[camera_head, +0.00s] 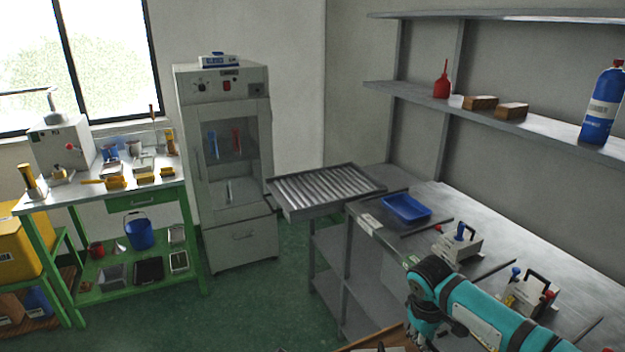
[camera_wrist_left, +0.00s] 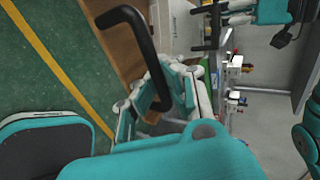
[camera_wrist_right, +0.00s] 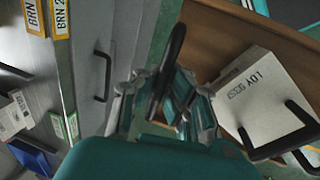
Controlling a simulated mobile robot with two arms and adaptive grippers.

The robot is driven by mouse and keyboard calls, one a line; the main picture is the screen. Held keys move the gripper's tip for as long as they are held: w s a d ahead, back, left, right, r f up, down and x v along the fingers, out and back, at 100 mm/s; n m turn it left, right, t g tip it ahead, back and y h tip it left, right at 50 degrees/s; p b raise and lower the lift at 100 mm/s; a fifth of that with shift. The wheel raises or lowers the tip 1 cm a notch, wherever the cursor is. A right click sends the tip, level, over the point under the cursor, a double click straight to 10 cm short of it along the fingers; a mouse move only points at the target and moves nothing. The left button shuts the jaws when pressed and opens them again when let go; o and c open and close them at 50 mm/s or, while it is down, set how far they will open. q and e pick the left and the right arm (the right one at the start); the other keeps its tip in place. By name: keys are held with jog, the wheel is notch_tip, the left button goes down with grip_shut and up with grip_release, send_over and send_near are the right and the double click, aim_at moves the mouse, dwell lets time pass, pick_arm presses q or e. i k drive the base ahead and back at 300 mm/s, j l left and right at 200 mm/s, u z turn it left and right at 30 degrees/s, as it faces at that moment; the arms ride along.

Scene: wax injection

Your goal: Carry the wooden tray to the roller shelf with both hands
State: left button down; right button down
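The wooden tray (camera_head: 372,340) shows only as an edge at the bottom of the head view; its brown wood also shows in the left wrist view (camera_wrist_left: 122,48) and the right wrist view (camera_wrist_right: 222,28). My left gripper (camera_wrist_left: 160,102) is shut around a black tray handle (camera_wrist_left: 136,28). My right gripper (camera_wrist_right: 165,98) is shut around the other black handle (camera_wrist_right: 176,48). A pale block with printed letters and a black handle (camera_wrist_right: 250,98) sits in the tray. The roller shelf (camera_head: 325,187), a grey frame with metal rollers, stands empty ahead at the bench's far end.
A grey workbench (camera_head: 490,225) on the right holds a blue tray (camera_head: 406,207) and clamped moulds. A grey cabinet (camera_head: 240,245) stands left of the roller shelf. A green-framed table (camera_head: 105,205) is farther left. Green floor (camera_head: 255,300) is clear between them.

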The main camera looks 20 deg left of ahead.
aim_at(318, 186)
jog(key=i+j, duration=0.95)
jog(key=i, duration=0.3)
jog(key=i+j, duration=0.7)
jog(key=i, duration=0.25)
jog(key=i+j, duration=0.25)
jog(key=i, duration=0.2)
